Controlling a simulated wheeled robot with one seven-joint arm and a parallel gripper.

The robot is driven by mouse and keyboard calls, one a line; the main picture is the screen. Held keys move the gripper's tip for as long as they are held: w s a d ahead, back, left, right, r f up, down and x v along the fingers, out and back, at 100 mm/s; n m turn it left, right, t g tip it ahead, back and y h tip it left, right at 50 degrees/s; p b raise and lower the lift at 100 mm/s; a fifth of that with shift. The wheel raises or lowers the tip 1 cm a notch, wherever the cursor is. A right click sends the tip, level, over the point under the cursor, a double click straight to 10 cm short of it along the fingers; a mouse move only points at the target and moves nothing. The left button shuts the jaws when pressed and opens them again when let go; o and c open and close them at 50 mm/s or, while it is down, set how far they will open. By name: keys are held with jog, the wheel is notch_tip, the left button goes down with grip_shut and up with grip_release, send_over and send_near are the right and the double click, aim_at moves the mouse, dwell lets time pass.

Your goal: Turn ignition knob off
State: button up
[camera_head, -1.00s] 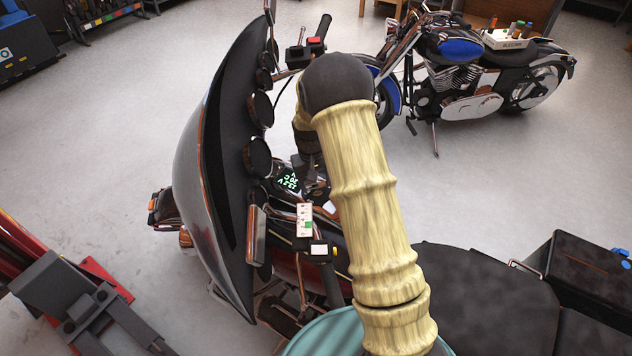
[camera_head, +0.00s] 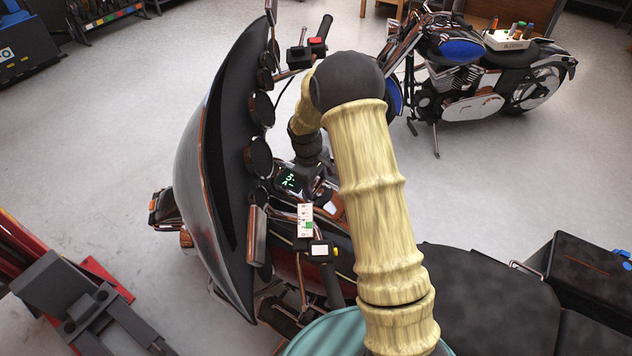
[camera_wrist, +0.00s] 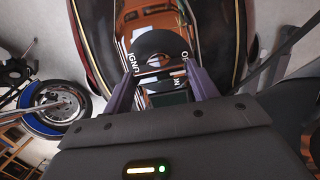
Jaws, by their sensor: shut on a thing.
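The ignition knob (camera_wrist: 163,45) is a dark round disc with a paler bar across its lower side in the wrist view. White lettering, partly reading "IGN", curves on the panel around it. My gripper (camera_wrist: 163,84) has its two purple fingers on either side of the knob's lower part, shut on it. The exact contact and the knob's pointing direction are hard to make out. In the head view my gripper (camera_head: 308,148) reaches down to the motorcycle's console behind the fairing, and the knob is hidden there.
A small display (camera_head: 289,181) with green characters sits left of the gripper. The black fairing (camera_head: 222,150) with round gauges stands close on the left. A white switch card (camera_head: 305,219) is near the handlebar. A second motorcycle (camera_head: 470,75) stands behind right.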

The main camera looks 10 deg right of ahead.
jog(key=shift+r, duration=0.1)
dwell(0.3)
jog(key=o, duration=1)
notch_tip(320, 180, up, 17)
jog(key=a+b, duration=0.2)
jog(key=shift+a+b, duration=0.25)
jog(key=shift+b, duration=0.05)
jog(key=shift+s, duration=0.1)
jog(key=s+d+f+m+t, duration=0.1)
jog(key=s+m, duration=0.3)
jog(key=s, duration=0.7)
jog(key=s+d+f+m+t+y, duration=0.1)
jog(key=s+f+m, duration=0.3)
jog(key=s, duration=0.8)
jog(key=shift+s+d+f+m+y, duration=0.15)
jog(key=shift+d+f+m+y, duration=0.2)
jog(key=shift+d, duration=0.2)
